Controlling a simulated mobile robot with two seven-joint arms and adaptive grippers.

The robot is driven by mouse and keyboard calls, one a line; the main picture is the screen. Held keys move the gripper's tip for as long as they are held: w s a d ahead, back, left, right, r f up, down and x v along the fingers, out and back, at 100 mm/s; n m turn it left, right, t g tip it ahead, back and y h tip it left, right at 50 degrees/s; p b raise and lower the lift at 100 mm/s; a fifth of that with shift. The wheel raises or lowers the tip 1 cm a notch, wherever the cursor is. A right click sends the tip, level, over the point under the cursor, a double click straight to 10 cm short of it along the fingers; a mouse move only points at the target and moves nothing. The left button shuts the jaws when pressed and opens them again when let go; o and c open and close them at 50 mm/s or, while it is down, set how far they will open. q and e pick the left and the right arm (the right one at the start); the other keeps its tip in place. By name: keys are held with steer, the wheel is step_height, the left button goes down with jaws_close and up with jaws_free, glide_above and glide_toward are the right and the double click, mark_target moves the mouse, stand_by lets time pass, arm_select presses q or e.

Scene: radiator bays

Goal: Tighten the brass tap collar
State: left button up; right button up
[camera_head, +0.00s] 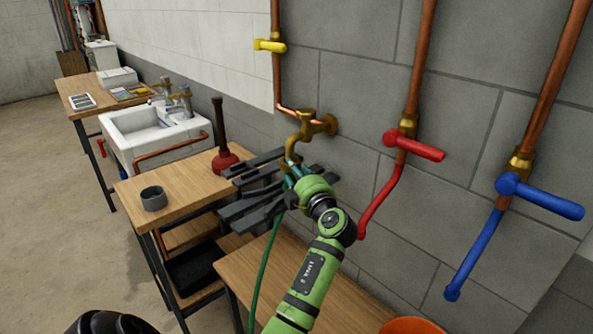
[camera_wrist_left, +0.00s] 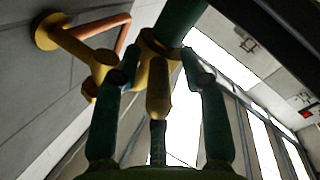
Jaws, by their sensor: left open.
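The brass tap (camera_head: 312,124) juts from the block wall, with its spout bending down toward the hand. A green hose (camera_head: 264,270) hangs below my left gripper. In the left wrist view the brass tap (camera_wrist_left: 75,42) stands above and beyond the fingers (camera_wrist_left: 160,115). A brass collar (camera_wrist_left: 158,45) there meets a thick dark green hose end (camera_wrist_left: 182,22). I cannot tell whether the fingers touch the collar. My right gripper is not in view.
A wooden bench carries a red plunger (camera_head: 224,160) and a grey cup (camera_head: 153,198). A sink (camera_head: 150,135) stands behind it. Red (camera_head: 415,147) and blue (camera_head: 540,198) valve levers project right of the tap. A yellow valve handle (camera_head: 270,45) is above. An orange rim (camera_head: 410,326) shows below.

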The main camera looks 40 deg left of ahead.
arm_select(q)
jaws_close()
